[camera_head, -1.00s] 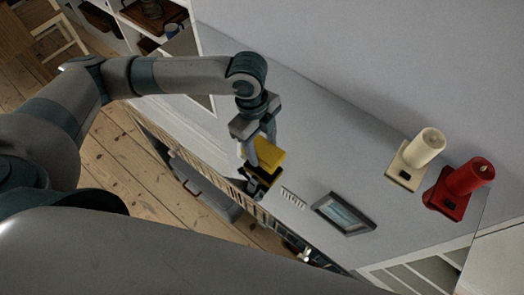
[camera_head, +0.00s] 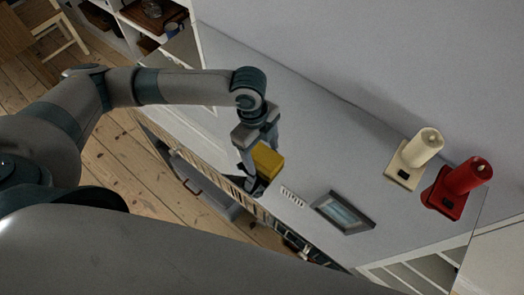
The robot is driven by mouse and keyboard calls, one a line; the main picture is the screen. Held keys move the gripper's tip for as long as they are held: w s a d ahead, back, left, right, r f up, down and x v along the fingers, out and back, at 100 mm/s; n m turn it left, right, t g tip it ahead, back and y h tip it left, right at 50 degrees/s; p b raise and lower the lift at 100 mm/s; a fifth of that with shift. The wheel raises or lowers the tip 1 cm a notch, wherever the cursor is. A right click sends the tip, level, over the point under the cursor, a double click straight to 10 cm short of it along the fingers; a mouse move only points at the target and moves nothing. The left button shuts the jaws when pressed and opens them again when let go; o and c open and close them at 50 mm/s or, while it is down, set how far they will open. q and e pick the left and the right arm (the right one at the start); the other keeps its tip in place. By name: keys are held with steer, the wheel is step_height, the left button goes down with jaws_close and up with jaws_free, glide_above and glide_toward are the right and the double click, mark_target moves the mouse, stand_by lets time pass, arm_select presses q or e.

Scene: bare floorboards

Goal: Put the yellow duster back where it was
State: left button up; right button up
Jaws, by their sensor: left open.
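The yellow duster (camera_head: 267,160) is a small yellow block on top of the long white cabinet, near its front edge. It seems to rest on or against a dark piece whose shape is mostly hidden. My left gripper (camera_head: 257,166) points down right at the duster, with its fingers open around or beside it. The fingers hide part of the duster, and I cannot tell whether they touch it. My right gripper is not in view.
A picture frame (camera_head: 343,212) lies on the cabinet top (camera_head: 310,150). Shelves hold books below the front edge. The top between duster and candles is mostly clear.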

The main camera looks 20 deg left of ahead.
mark_target(257, 151)
arm_select(q)
steer(key=shift+w+a+r, duration=0.1)
steer(key=shift+r, duration=0.8)
step_height(257, 151, up, 10)
steer(key=a+b, duration=0.1)
steer(key=shift+w+a, duration=0.2)
steer(key=shift+a, duration=0.05)
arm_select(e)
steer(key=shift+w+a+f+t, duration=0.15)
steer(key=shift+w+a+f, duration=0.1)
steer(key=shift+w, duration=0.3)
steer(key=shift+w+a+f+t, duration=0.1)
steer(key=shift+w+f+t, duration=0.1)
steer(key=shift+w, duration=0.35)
arm_select(q)
steer(key=shift+r, duration=0.1)
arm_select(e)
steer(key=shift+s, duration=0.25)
